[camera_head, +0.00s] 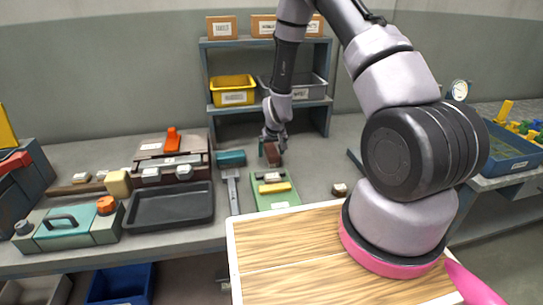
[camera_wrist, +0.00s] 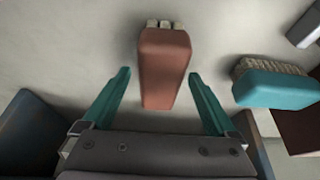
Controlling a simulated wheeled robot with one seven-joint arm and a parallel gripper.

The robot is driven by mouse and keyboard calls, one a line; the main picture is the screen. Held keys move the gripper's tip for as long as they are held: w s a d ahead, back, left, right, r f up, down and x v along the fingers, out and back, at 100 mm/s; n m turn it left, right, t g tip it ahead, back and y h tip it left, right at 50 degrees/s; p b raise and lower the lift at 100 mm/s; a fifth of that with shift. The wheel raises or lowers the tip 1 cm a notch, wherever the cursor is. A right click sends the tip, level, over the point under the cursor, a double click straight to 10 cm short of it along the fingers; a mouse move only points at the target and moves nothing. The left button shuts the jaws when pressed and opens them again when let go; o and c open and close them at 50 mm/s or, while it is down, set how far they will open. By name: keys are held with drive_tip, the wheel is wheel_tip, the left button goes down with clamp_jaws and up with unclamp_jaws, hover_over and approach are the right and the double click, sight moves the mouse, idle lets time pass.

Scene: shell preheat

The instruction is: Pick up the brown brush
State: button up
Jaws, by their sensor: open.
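The brown brush (camera_wrist: 165,68) is a reddish-brown block with pale bristle tufts showing at its far end. In the wrist view it lies on the grey worktop between the two teal fingers of my gripper (camera_wrist: 160,97). The fingers are spread wide, with a visible gap on each side of the brush. In the head view my gripper (camera_head: 272,143) points down at the back of the bench, with the brown brush (camera_head: 273,158) just below it and partly hidden.
A teal brush (camera_wrist: 275,85) with pale bristles lies to the right in the wrist view. In the head view, a green tray (camera_head: 283,203) lies in front, a black tray (camera_head: 170,217) lies to the left, and shelves (camera_head: 222,118) with yellow and grey bins stand behind.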

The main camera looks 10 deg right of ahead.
sight(271, 149)
drive_tip(key=shift+f, duration=0.25)
idle(0.3)
clamp_jaws()
wheel_tip(271, 149, up, 11)
drive_tip(key=shift+f, duration=0.2)
idle(0.4)
drive_tip(key=c, duration=0.8)
unclamp_jaws()
drive_tip(key=c, duration=0.5)
